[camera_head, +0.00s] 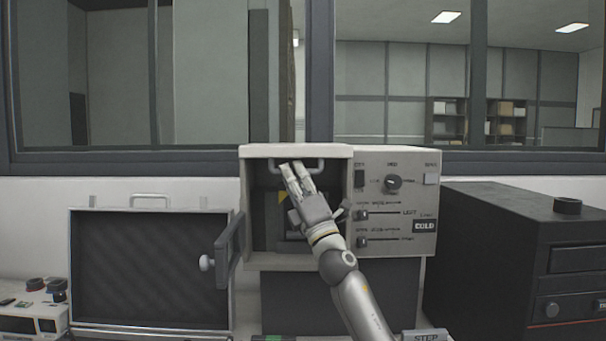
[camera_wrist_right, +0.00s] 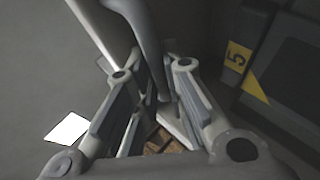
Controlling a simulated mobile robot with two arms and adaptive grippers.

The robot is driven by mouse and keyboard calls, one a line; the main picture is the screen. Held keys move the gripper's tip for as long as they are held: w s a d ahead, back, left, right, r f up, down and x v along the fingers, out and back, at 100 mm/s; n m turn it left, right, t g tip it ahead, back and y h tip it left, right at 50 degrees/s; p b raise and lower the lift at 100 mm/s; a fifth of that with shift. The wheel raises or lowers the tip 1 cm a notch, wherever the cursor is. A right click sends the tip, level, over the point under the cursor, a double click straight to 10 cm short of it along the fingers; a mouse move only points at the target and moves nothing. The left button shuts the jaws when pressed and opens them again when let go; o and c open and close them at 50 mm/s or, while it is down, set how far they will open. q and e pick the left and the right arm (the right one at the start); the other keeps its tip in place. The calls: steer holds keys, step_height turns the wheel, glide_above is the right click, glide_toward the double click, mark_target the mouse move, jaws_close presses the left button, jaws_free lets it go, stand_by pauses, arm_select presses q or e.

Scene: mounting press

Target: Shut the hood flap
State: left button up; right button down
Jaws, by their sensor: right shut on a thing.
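The press housing (camera_head: 396,200) stands in the middle of the head view, with a dark open bay in its front. The hood flap (camera_head: 296,151) shows as a pale edge across the top of that bay and appears raised. Its grey bar handle (camera_head: 322,165) sits just under this edge. My right gripper (camera_head: 290,169) reaches up to the handle from below. In the right wrist view its two fingers are closed around the grey handle bar (camera_wrist_right: 149,45). The fingers hide part of the bar. My left gripper is not in view.
A grey side door (camera_head: 228,250) with a round knob stands out at the bay's left. A dark cabinet (camera_head: 480,260) stands right, a dark framed panel (camera_head: 150,265) left.

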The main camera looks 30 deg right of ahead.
steer(key=shift+w+f, duration=0.25)
steer(key=shift+f, duration=0.3)
steer(key=c, duration=1.7)
jaws_free()
steer(key=shift+d, duration=0.1)
steer(key=shift+o, duration=1.1)
steer(key=shift+w+d, duration=0.1)
steer(key=shift+r, duration=0.1)
steer(key=v, duration=1.2)
